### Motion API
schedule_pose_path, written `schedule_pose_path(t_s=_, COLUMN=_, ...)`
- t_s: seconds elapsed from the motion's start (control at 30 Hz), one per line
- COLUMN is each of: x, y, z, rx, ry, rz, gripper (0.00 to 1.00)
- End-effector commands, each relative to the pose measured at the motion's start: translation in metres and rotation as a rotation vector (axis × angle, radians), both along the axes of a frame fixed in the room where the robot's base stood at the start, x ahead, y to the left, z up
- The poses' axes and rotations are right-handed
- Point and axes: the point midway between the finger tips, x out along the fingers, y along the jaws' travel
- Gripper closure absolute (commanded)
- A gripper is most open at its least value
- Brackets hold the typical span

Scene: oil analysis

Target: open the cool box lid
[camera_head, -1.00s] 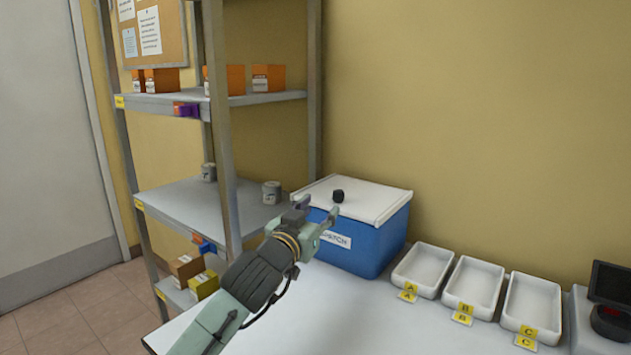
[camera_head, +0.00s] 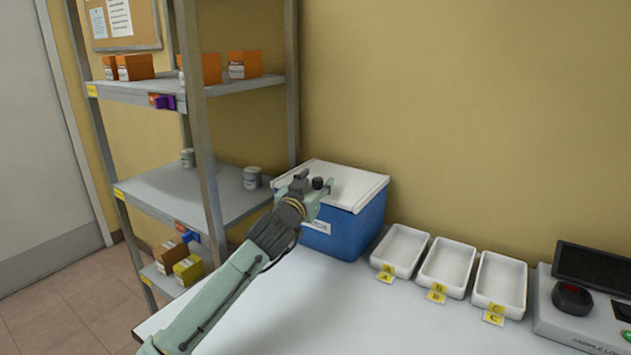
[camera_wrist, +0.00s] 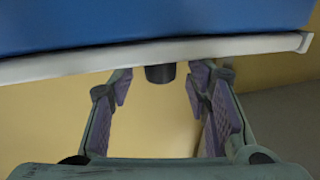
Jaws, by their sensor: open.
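The cool box (camera_head: 343,234) is a blue box on the bench with a flat white lid (camera_head: 350,186), which lies closed on it. A black knob (camera_head: 318,183) stands on the lid near its left front. My gripper (camera_head: 313,186) is open and empty at the knob, over the lid's front left. In the wrist view the box appears upside down, with the white lid edge below the blue wall. There the knob (camera_wrist: 160,74) shows between the two spread fingers of my gripper (camera_wrist: 161,80), near their tips. I see no clear contact with it.
A metal shelf rack (camera_head: 205,140) with boxes and cans stands close on the left. White trays (camera_head: 447,268) marked A, B and C stand right of the box. A grey device (camera_head: 575,310) is at far right. The wall (camera_head: 430,90) is behind.

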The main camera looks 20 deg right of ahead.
Motion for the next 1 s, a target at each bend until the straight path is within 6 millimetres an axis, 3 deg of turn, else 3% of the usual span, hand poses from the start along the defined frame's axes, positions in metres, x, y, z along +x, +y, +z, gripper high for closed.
schedule_pose_path(t_s=0.13, x=-0.0001, y=0.0, z=-0.0003, rx=0.0, ry=0.0, rz=0.0, gripper=0.56)
schedule_pose_path(t_s=0.8, x=-0.0004, y=0.0001, z=-0.0002, rx=0.0, ry=0.0, rz=0.0, gripper=1.0)
schedule_pose_path(t_s=1.0, x=-0.0005, y=0.0, z=-0.0002, rx=0.0, ry=0.0, rz=-0.001, gripper=1.0)
